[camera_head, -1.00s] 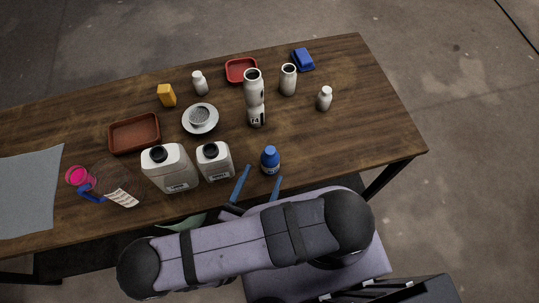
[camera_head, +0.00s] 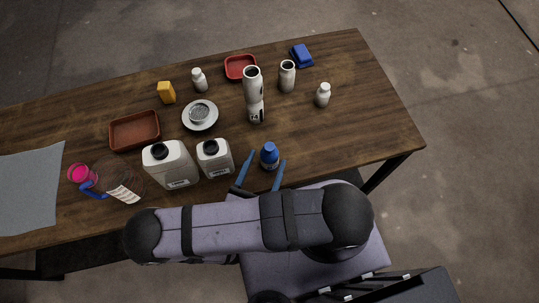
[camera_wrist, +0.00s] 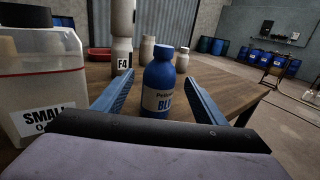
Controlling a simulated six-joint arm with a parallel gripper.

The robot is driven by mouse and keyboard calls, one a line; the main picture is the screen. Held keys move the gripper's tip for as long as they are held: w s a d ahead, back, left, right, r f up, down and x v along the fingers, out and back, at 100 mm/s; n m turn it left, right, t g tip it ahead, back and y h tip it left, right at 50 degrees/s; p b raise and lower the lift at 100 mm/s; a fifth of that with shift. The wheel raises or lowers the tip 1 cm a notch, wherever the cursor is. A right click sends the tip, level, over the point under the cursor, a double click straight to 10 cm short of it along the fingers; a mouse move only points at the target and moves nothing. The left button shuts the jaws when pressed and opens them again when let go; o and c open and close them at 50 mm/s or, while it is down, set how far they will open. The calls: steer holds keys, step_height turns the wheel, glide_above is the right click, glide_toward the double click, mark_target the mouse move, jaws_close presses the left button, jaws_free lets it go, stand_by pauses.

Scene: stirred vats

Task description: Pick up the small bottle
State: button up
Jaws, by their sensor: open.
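A small blue bottle (camera_head: 269,156) stands upright near the front edge of the table. In the wrist view the blue bottle (camera_wrist: 158,84) has a pale label and stands between my two blue fingers. My gripper (camera_head: 264,168) is open, with its fingers on either side of the bottle and a gap visible on both sides. It also shows in the wrist view (camera_wrist: 158,92). Two small white bottles, one at the back (camera_head: 199,80) and one at the right (camera_head: 322,95), stand upright away from my gripper.
White jugs (camera_head: 214,158) with black caps stand just left of my gripper; one (camera_wrist: 40,85) is close by the left finger. A tall white container (camera_head: 254,95) stands behind the blue bottle. The wooden table (camera_head: 370,130) is clear at the right.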

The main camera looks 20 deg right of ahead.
mark_target(266, 162)
steer(key=shift+x, duration=1.85)
steer(key=c, duration=1.2)
steer(key=shift+c, duration=0.6)
steer(key=shift+r, duration=0.15)
